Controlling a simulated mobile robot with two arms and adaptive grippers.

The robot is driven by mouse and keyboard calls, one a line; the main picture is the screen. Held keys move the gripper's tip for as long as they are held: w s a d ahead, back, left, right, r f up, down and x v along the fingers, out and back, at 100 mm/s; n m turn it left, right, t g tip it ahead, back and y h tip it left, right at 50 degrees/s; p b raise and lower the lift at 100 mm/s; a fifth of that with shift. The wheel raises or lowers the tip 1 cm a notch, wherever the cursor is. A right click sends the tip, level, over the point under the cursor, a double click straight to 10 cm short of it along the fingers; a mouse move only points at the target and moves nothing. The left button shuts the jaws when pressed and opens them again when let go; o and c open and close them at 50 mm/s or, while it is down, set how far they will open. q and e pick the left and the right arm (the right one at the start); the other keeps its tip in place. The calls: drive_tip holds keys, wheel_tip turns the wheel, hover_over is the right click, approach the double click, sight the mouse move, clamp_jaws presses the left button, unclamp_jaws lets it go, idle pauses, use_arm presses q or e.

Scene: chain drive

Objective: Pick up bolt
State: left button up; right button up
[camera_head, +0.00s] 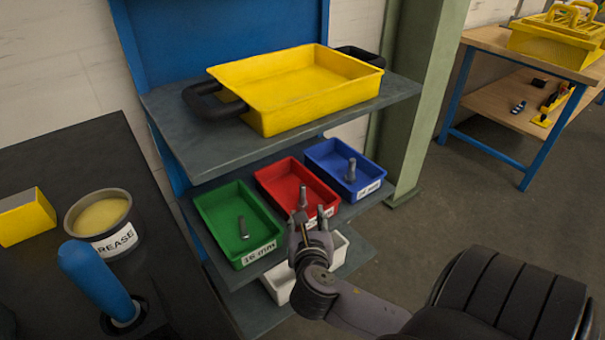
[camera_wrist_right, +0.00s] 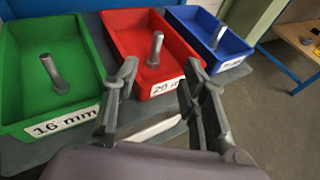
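One bolt (camera_head: 243,227) is in the green bin (camera_head: 212,205), also seen in the right wrist view (camera_wrist_right: 51,71). Another bolt (camera_head: 303,196) is in the red bin (camera_head: 283,170) and shows upright in the right wrist view (camera_wrist_right: 155,49). The third bolt (camera_head: 351,169) is in the blue bin (camera_head: 325,152). My right gripper (camera_head: 306,217) is at the front of the red bin. In the right wrist view its fingers (camera_wrist_right: 160,90) are apart with nothing between them; the red bin's bolt is beyond them. My left gripper is not in view.
A yellow tray (camera_head: 262,115) with black handles is on the upper shelf (camera_head: 190,146). A white bin (camera_head: 272,285) sits below the coloured bins. A grease tin (camera_head: 115,240) and blue handle (camera_head: 95,278) are on the dark bench at left. A green column (camera_head: 415,110) stands right.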

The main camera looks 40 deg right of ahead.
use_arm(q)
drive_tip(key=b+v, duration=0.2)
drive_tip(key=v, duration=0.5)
use_arm(e)
approach(303, 188)
drive_tip(key=shift+w+d+f, duration=0.1)
drive_tip(key=shift+w+d, duration=0.35)
drive_tip(key=shift+d, duration=0.05)
drive_tip(key=b+x, duration=0.1)
drive_tip(key=x, duration=0.3)
drive_tip(key=shift+w+d+f+b, duration=0.1)
drive_tip(key=shift+w+d+b, duration=0.15)
drive_tip(key=shift+w+b, duration=0.1)
drive_tip(key=b+x, duration=0.2)
drive_tip(key=x, duration=0.2)
drive_tip(key=shift+w+f, duration=0.1)
drive_tip(key=shift+f, duration=0.1)
drive_tip(key=shift+w+d, duration=0.1)
drive_tip(key=shift+w, duration=0.1)
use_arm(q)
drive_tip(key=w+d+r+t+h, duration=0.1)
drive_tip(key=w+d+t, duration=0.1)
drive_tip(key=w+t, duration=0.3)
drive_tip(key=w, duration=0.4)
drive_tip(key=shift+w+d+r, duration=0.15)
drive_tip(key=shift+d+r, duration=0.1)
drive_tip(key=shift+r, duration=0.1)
use_arm(e)
drive_tip(key=shift+c, duration=0.4)
clamp_jaws()
